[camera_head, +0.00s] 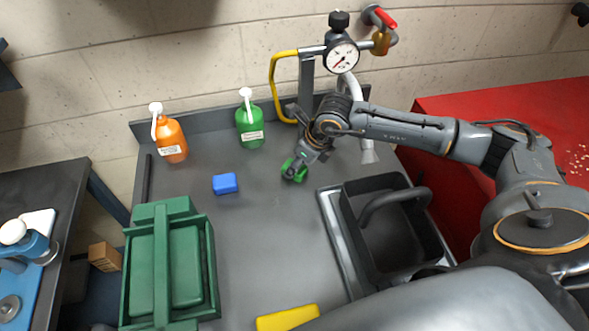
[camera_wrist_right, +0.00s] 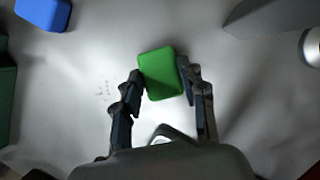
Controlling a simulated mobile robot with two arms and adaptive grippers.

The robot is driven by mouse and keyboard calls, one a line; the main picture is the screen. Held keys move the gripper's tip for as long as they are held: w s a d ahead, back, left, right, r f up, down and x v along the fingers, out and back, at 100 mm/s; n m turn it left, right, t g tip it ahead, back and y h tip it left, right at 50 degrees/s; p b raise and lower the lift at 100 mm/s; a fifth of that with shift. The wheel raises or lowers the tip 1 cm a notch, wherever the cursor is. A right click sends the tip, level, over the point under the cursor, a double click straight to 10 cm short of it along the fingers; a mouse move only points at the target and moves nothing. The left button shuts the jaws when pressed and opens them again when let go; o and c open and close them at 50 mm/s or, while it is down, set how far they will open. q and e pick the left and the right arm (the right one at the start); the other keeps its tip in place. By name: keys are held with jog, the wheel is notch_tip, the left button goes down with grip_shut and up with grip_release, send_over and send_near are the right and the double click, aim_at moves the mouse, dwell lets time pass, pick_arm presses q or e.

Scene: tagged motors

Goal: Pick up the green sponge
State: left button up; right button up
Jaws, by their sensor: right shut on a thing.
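The green sponge (camera_head: 289,167) lies on the grey worktop, partly covered by my right gripper (camera_head: 294,172) in the head view. In the right wrist view the green sponge (camera_wrist_right: 160,74) sits between the two fingers of my right gripper (camera_wrist_right: 164,85), slightly tilted in the picture. The fingers touch its sides and are shut on it. I cannot tell whether the sponge is clear of the worktop. My left gripper is not in view.
A blue sponge (camera_head: 225,183) and a yellow sponge (camera_head: 287,317) lie on the worktop. Orange (camera_head: 171,140) and green (camera_head: 250,127) bottles stand at the back. A green crate (camera_head: 213,275) is left, a sink (camera_head: 400,235) right, and a gauge (camera_head: 342,57) behind.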

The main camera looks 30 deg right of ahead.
jog(key=shift+c, duration=0.3)
jog(key=shift+r, duration=0.45)
notch_tip(320, 180, up, 2)
jog(key=shift+r+b, duration=0.15)
jog(key=shift+b, duration=0.25)
jog(key=s+a+r+b, duration=0.2)
jog(key=s+a+r, duration=0.1)
jog(key=s+r, duration=0.2)
jog(key=s+a+r+b, duration=0.2)
jog(key=s+r, duration=0.2)
jog(key=s, duration=0.4)
jog(key=shift+a+r, duration=0.4)
